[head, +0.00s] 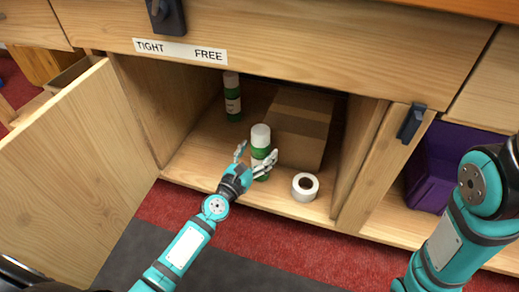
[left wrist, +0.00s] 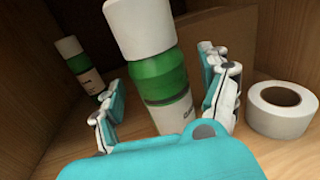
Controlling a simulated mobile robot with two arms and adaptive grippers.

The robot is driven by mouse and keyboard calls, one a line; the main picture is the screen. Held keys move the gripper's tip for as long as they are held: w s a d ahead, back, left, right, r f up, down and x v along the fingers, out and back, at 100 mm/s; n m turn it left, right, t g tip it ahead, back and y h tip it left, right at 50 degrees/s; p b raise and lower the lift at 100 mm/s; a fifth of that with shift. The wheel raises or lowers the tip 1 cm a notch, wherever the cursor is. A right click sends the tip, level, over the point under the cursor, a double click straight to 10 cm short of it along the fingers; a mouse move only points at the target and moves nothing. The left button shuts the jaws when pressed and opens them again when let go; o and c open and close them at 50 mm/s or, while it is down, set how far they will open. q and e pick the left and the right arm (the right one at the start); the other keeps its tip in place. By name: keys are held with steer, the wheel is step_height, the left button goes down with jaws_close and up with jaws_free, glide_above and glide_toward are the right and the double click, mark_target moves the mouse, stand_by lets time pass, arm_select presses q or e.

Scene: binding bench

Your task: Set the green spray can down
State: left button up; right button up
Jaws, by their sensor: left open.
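A green spray can (head: 261,137) with a white cap and a white label stands upright on the cabinet floor near its front. My left gripper (head: 256,157) is open, with its fingers on either side of this can. In the left wrist view the can (left wrist: 158,72) shows between the spread fingers (left wrist: 163,98), with a gap on both sides. A second, similar green can (head: 232,97) stands at the back left of the cabinet. My right arm shows at the right, but its gripper is out of view.
A cardboard box (head: 298,128) stands right behind the near can. A white tape roll (head: 305,187) lies to the right at the front. The cabinet door (head: 75,170) stands open at the left. A purple bin (head: 440,165) is in the right compartment. The cabinet floor's left part is clear.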

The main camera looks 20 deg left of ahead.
arm_select(q)
steer(key=v, duration=1)
steer(key=shift+s+b, duration=0.35)
